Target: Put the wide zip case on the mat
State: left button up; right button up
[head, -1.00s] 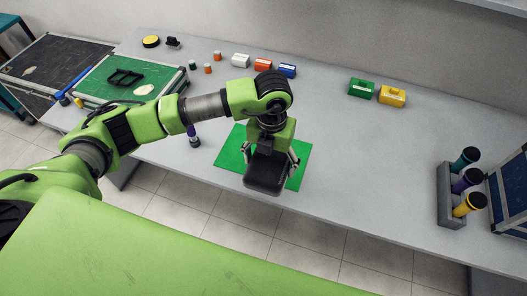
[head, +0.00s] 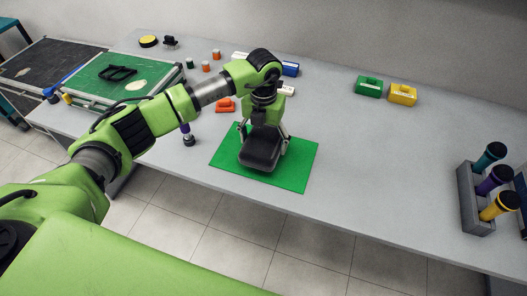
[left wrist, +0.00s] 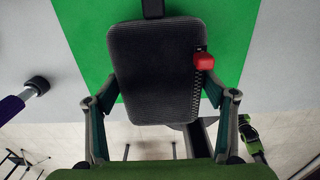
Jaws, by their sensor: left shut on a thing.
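A black zip case (head: 260,150) is held in my left gripper (head: 263,138), above the green mat (head: 296,172) in the head view. In the left wrist view, the case (left wrist: 155,75) shows a ribbed dark face, a zip along its right side and a red pull tab. The two fingers of my left gripper (left wrist: 160,107) are closed on its left and right sides. The mat (left wrist: 85,20) lies behind the case there. I cannot tell whether the case touches the mat. My right gripper is not in view.
A rack of torches (head: 475,200) stands at the right. The table right of the mat is clear.

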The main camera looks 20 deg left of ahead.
aim_at(264, 140)
pick_arm(q)
jog(key=shift+f+b, duration=0.45)
jog(key=shift+f, duration=0.95)
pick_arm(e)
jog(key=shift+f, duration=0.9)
pick_arm(q)
jog(key=shift+f, duration=0.15)
jog(key=o, duration=1.2)
jog(key=shift+o, duration=0.2)
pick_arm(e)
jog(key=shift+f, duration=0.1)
pick_arm(q)
notch_tip(264, 140, up, 12)
jog(key=p, duration=0.7)
jog(key=shift+r+p, duration=0.2)
jog(key=shift+p, duration=0.15)
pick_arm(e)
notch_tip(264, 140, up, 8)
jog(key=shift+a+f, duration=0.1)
